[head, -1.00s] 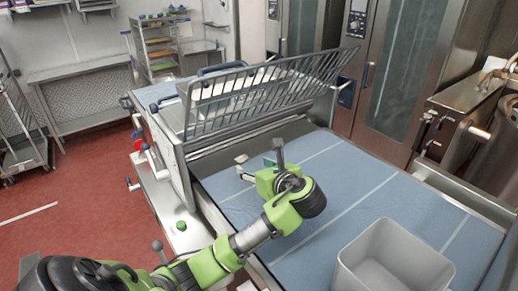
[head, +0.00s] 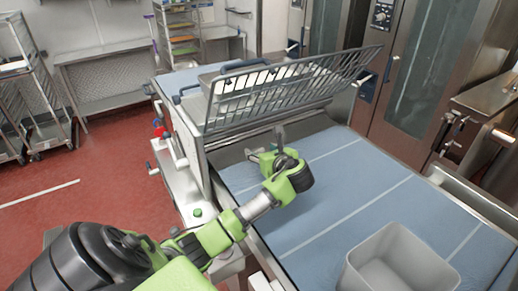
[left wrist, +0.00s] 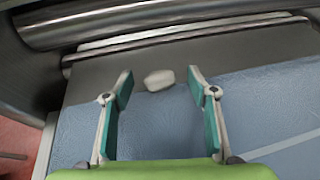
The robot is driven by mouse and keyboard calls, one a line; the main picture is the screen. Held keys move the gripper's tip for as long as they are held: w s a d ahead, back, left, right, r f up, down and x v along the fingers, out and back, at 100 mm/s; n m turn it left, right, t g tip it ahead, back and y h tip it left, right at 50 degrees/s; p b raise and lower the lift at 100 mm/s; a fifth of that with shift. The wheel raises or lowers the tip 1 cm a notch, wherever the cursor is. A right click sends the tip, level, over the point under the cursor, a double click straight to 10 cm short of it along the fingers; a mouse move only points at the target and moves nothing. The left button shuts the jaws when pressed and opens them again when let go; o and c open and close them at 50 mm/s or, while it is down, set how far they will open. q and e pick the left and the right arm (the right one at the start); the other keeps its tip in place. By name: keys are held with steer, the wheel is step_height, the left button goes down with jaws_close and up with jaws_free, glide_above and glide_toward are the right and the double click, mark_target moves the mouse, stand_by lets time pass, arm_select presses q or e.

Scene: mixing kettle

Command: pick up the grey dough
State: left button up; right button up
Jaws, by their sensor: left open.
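A small pale grey-white lump, the grey dough (left wrist: 159,79), lies at the far edge of the blue belt by the metal plate in the left wrist view. It cannot be made out in the head view, where the gripper and guard are around that spot. My left gripper (head: 267,146) is open and empty above the belt, close to the machine's rollers. In the left wrist view its two teal-padded fingers (left wrist: 160,88) stand apart, with the dough between and slightly beyond their tips. My right gripper is not in view.
The dough machine has a slatted guard (head: 290,90) raised above its rollers (left wrist: 150,20). The blue belt (head: 345,185) is mostly clear. A grey bin (head: 395,262) stands on it at the front right. Ovens stand behind, and racks are at the far left.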

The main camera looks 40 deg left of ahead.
arm_select(q)
steer(key=shift+x, duration=1.2)
steer(key=shift+a+f, duration=0.1)
steer(key=shift+a, duration=0.2)
steer(key=shift+d, duration=0.1)
steer(key=c, duration=1)
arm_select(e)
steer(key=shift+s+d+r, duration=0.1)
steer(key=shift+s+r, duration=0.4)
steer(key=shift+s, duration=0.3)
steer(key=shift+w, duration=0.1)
